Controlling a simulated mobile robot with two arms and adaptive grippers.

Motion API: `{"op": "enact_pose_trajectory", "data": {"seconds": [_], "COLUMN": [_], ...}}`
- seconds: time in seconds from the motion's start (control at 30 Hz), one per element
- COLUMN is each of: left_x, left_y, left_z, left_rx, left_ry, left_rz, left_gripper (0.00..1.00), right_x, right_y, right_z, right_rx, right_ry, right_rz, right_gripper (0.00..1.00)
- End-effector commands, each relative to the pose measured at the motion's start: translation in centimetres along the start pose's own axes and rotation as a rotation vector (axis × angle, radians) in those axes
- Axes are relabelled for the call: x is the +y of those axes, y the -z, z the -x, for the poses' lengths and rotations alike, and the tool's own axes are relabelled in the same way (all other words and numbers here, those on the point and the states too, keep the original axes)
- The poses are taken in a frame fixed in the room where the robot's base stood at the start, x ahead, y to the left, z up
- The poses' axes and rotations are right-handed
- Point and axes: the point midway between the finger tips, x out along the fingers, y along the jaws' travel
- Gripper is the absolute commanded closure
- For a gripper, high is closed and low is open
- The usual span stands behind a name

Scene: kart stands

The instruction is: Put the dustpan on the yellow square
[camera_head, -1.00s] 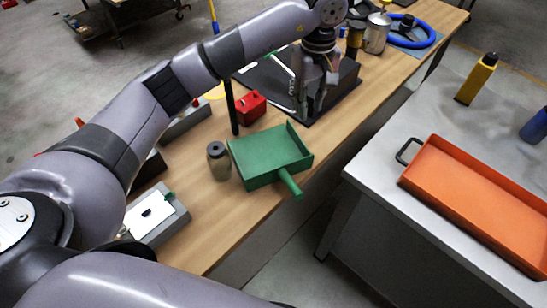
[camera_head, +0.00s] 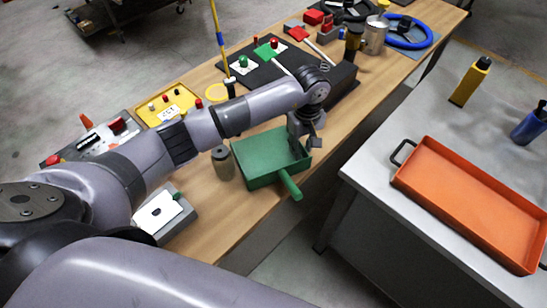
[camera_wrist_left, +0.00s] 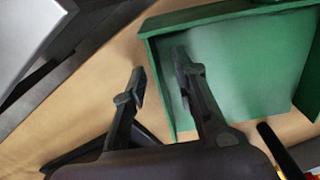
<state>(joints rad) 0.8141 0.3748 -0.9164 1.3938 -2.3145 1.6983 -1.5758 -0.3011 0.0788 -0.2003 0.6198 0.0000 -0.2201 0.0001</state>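The green dustpan (camera_head: 268,166) lies on the wooden workbench, its handle (camera_head: 290,185) pointing to the front right, over the bench edge. My left gripper (camera_head: 309,145) is at the dustpan's right wall, near its far right corner. In the left wrist view my left gripper (camera_wrist_left: 160,75) is open. One finger is over the inside of the dustpan (camera_wrist_left: 245,60) and the other is outside it, with the wall's edge between them. I cannot tell whether they touch it. A yellow panel with buttons (camera_head: 150,116) is at the back left; no plain yellow square shows clearly. My right gripper is not in view.
A grey box with a white top (camera_head: 160,212) is nearer me. A black platform (camera_head: 262,73) with tools is behind the arm. An orange tray (camera_head: 470,205) lies on the grey table at right.

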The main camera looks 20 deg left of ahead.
Motion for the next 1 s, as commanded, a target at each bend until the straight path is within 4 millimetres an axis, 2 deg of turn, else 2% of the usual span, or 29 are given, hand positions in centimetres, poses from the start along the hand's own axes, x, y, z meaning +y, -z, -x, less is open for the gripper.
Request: {"op": "enact_pose_trajectory", "data": {"seconds": [0.27,0.67,1.0], "left_x": [0.02,0.01,0.01], "left_y": [-0.01,0.01,0.01], "left_z": [-0.40,-0.36,-0.35], "left_rx": [0.001,0.001,0.001], "left_ry": [-0.001,0.000,0.000], "left_rz": [-0.001,0.000,0.000], "left_gripper": [0.73,1.00,1.00], "right_x": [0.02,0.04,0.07], "right_y": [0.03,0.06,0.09], "right_z": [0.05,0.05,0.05], "right_rx": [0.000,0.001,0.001], "right_ry": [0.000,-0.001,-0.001], "right_rz": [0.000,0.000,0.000], "right_gripper": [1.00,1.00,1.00]}}
